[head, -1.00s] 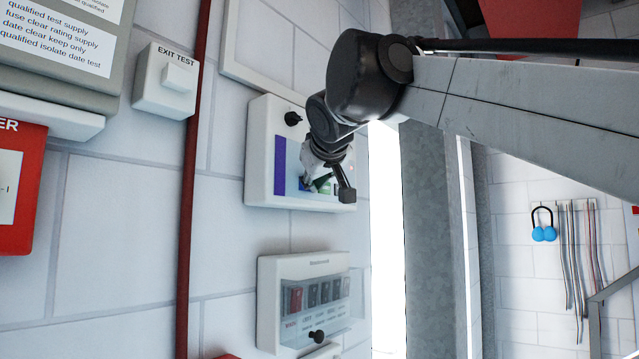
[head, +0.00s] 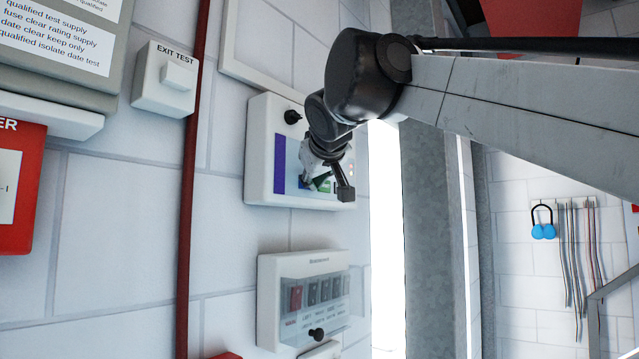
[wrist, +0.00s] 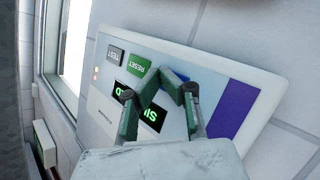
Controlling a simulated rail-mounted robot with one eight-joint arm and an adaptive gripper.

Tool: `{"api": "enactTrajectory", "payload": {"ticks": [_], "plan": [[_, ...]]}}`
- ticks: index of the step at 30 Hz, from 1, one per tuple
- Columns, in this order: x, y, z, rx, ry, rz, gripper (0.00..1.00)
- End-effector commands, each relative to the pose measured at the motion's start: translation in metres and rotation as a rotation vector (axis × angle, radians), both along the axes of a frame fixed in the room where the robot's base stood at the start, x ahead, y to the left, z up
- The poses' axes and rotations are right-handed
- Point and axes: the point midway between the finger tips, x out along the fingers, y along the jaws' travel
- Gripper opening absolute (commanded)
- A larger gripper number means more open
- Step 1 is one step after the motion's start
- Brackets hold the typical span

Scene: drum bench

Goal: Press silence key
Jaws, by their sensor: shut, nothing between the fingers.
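In the wrist view the panel (wrist: 235,75) shows a grey TEST key (wrist: 115,55), a green RESET key (wrist: 140,71) and a blue key (wrist: 178,76) whose label is hidden. A dark display (wrist: 126,88) has green letters, partly covered; "SI" and "D" show. My gripper (wrist: 160,76) is shut and empty, its fingertips at the blue key and partly covering it. Contact cannot be told. In the head view my gripper (head: 314,182) is at the panel front.
A second white box (head: 268,300) with a clear cover and several switches is below the panel. A red pipe (head: 190,180) runs down the wall at left, near an EXIT TEST box (head: 163,100). A bright opening (head: 388,240) lies right of the panel.

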Motion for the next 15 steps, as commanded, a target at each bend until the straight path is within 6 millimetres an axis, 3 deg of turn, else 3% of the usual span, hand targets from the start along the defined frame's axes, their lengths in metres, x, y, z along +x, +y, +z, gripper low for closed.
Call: {"api": "enactTrajectory", "payload": {"ticks": [15], "plan": [[-0.0065, -0.0088, -0.0002, 0.000, 0.000, 0.000, 0.00]]}}
